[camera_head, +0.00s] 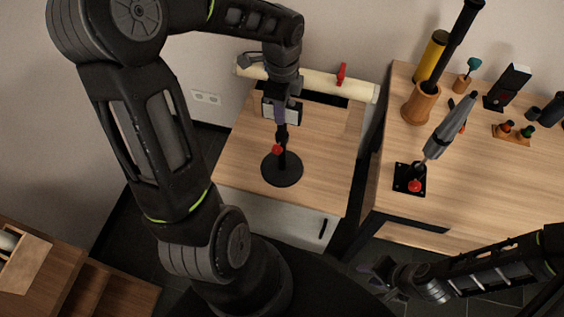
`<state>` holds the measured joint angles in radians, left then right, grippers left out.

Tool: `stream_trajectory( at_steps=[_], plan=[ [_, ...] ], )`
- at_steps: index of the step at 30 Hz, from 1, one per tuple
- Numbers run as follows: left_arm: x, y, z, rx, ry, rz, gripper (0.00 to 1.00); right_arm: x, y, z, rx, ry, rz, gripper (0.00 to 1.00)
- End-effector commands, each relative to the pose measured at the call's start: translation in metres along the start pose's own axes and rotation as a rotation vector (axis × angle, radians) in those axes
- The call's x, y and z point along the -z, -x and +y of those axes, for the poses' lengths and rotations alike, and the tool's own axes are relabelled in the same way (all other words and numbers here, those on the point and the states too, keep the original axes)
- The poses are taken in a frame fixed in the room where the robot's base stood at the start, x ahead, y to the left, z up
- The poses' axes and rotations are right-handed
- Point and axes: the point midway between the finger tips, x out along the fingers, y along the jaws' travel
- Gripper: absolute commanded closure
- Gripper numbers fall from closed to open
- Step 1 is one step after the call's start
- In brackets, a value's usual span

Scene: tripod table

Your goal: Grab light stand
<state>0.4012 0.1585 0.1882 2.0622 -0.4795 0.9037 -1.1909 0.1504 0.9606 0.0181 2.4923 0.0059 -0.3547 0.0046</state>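The light stand (282,171) has a black round base and a dark upright pole with a red knob. It stands on the small wooden table. My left gripper (282,114) is directly over it, at the upper part of the pole. The gripper and the arm above it hide the stand's top, so I cannot tell whether the fingers are closed on the pole. My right gripper (381,278) is low at the right, in front of the desk and away from the stand. Its fingers look spread and empty.
A cream roll (350,88) with a red clamp (341,74) lies along the table's back edge. The desk (490,190) at right holds a grey tool on a black square base (400,187), a wooden cup (420,104) and a yellow cylinder (432,54). A wooden shelf (110,290) is lower left.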

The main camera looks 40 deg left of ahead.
Motion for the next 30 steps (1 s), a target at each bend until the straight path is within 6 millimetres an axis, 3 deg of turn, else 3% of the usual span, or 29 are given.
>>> stream_trajectory(
  at_steps=[8, 30],
  plan=[
    [0.0, 0.0, 0.0, 0.0, 0.0, 0.0, 1.0, 0.0001, 0.0, 0.0, 0.0, 0.0, 0.0, 0.64],
    [0.0, 0.0, 0.0, 0.0, 0.0, 0.0, 1.0, 0.0, 0.0, 0.0, 0.0, 0.0, 0.0, 0.64]
  ],
)
